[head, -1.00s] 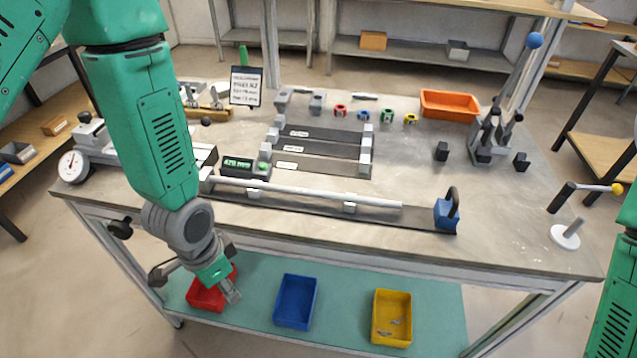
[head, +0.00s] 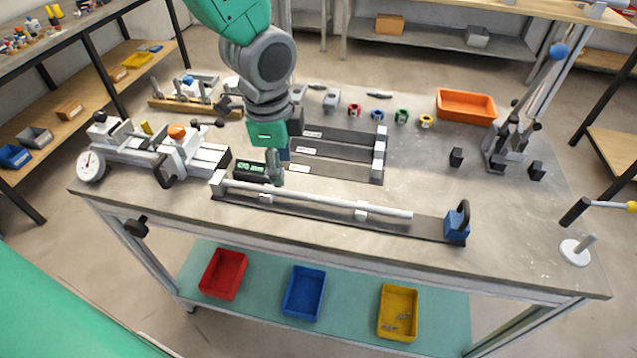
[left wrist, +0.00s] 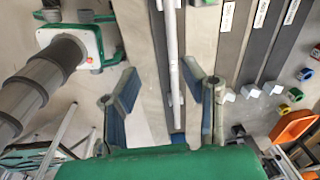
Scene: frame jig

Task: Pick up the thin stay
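Several dark flat bars (head: 345,138) with white labels lie side by side between light blocks on the bench; they also show in the left wrist view (left wrist: 262,45). The labels are too small to read, so I cannot tell which bar is the thin stay. A pale round rod (head: 320,199) lies on blocks along a long dark strip in front of them. My left gripper (head: 275,165) is over the bench by the small green display (head: 250,170). The left wrist view shows its fingers (left wrist: 162,82) spread and empty, with the rod (left wrist: 172,60) running between them in the picture. My right gripper is out of view.
A blue clamp (head: 457,222) stands at the strip's right end. A dial gauge fixture (head: 92,165) is at the left, a toggle press (head: 508,140) at the right. Coloured rings and an orange bin (head: 466,106) are behind.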

